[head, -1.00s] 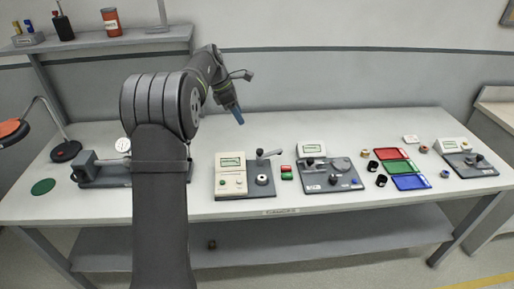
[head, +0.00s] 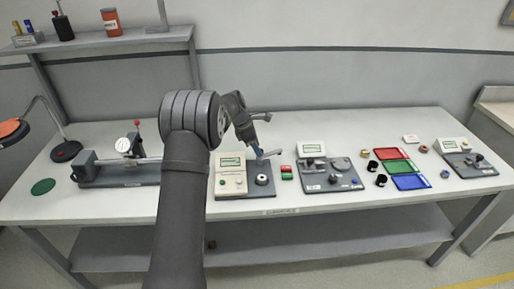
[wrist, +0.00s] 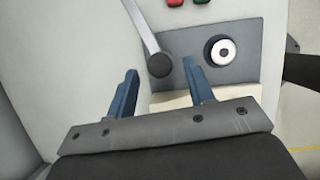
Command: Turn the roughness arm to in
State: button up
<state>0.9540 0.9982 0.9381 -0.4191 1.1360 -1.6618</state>
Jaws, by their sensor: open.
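The roughness arm is a grey lever (head: 273,154) at the back of the grey plate (head: 262,193) beside a cream box with a green display (head: 228,188). My gripper (head: 255,147) is low over the back of this tester, at the lever. In the wrist view my gripper (wrist: 160,68) is open. The lever (wrist: 142,28) slants down to a dark round knob (wrist: 159,65), which appears between the two blue fingertips. I cannot tell whether they touch it. The ring (wrist: 223,51) lies right of the fingers.
Red and green blocks (head: 286,172) stand just right of the tester. Another grey instrument (head: 332,184) stands beyond them, then red, green and blue trays (head: 397,167). A dial gauge rig (head: 115,170) is at the left. The bench front (head: 340,209) is clear.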

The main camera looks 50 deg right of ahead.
jog(key=shift+s+d+f, duration=0.1)
jog(key=shift+f, duration=0.25)
grip_shut()
